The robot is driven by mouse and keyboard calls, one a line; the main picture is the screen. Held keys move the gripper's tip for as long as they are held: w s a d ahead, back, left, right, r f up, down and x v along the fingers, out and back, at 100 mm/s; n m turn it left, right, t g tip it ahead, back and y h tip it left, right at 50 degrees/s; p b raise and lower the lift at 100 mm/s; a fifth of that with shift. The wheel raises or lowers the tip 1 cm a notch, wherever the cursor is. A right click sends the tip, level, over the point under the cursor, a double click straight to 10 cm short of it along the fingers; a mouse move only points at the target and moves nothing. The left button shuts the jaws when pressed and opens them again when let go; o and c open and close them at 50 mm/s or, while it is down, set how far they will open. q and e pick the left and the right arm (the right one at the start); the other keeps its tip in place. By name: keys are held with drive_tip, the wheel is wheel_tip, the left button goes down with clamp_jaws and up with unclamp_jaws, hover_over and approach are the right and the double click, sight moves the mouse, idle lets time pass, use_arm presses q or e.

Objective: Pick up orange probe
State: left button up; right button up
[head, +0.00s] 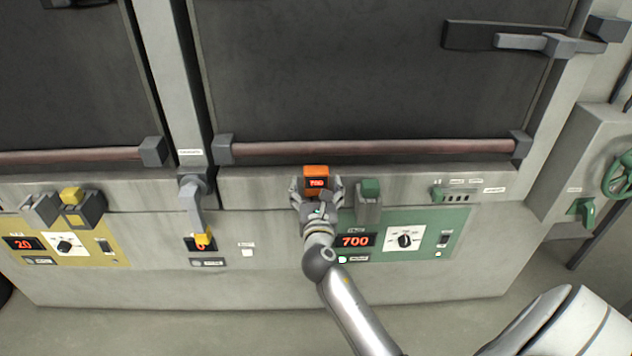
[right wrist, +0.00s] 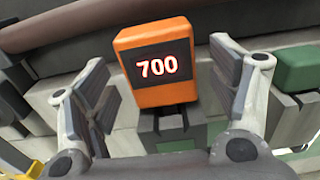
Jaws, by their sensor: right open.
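The orange probe (head: 316,172) is a small orange box with a dark display reading 700. It sits upright in a grey holder on the furnace ledge, left of the green block. My right gripper (head: 316,188) is open around the probe, with one finger on each side. In the right wrist view the probe (right wrist: 157,75) stands between the two open fingers (right wrist: 160,95), with gaps on both sides. The grey holder (right wrist: 165,130) shows below it. My left gripper is not in view.
A green block (head: 370,188) in a grey holder stands just right of the probe. A green panel (head: 425,222) reads 700. A yellow panel (head: 90,250) reading 20 is at the left. A grey lever (head: 191,200) with a yellow tip hangs between. A pinkish bar (head: 370,147) runs above.

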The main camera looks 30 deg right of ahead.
drive_tip(key=shift+x, duration=1.35)
drive_tip(key=shift+s, duration=0.1)
drive_tip(key=shift+c, duration=0.5)
drive_tip(key=c, duration=1.2)
